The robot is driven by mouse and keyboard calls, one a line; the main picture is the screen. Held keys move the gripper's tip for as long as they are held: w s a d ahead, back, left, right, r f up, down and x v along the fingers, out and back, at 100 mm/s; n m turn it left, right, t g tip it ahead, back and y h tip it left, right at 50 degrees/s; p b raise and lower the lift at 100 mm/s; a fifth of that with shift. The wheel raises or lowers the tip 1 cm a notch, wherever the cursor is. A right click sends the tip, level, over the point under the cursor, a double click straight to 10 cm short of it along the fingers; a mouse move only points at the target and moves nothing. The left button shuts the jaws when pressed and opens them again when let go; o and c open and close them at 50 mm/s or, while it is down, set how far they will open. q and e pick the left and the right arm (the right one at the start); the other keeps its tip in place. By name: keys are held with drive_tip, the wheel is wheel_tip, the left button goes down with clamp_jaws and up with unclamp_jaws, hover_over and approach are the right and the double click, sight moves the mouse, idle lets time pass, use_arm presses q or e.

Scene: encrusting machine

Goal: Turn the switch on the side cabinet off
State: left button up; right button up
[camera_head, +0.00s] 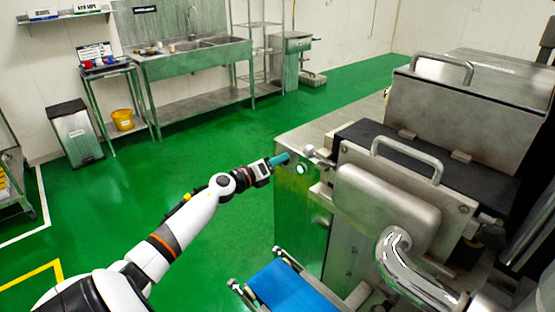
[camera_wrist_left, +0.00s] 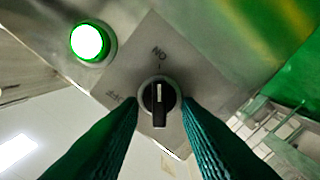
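The switch (camera_wrist_left: 158,99) is a black rotary knob with a white line, on a tilted grey plate of the side cabinet (camera_head: 293,205). In the left wrist view the knob sits between the two teal fingers of my left gripper (camera_wrist_left: 160,112), which are apart on either side of it; I cannot tell whether they touch it. In the head view my left gripper (camera_head: 280,160) is at the cabinet face and hides the knob. My right gripper is not in view.
The steel machine (camera_head: 390,200) with handles and a curved pipe stands right of the gripper. A blue conveyor belt (camera_head: 285,290) lies below it. The green floor (camera_head: 190,165) left of the cabinet is clear. A sink table (camera_head: 200,62) stands far behind.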

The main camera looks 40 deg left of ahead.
use_arm(q)
drive_tip(key=shift+w, duration=0.1)
drive_tip(key=shift+c, duration=0.5)
clamp_jaws()
drive_tip(key=shift+n, duration=0.3)
drive_tip(key=n+p, duration=0.2)
drive_tip(key=n, duration=0.3)
drive_tip(key=n+p, duration=0.3)
drive_tip(key=n, duration=0.3)
drive_tip(key=f+n+p, duration=0.1)
drive_tip(key=n+p, duration=0.2)
drive_tip(key=n, duration=0.3)
drive_tip(key=shift+a, duration=0.1)
drive_tip(key=shift+n, duration=0.3)
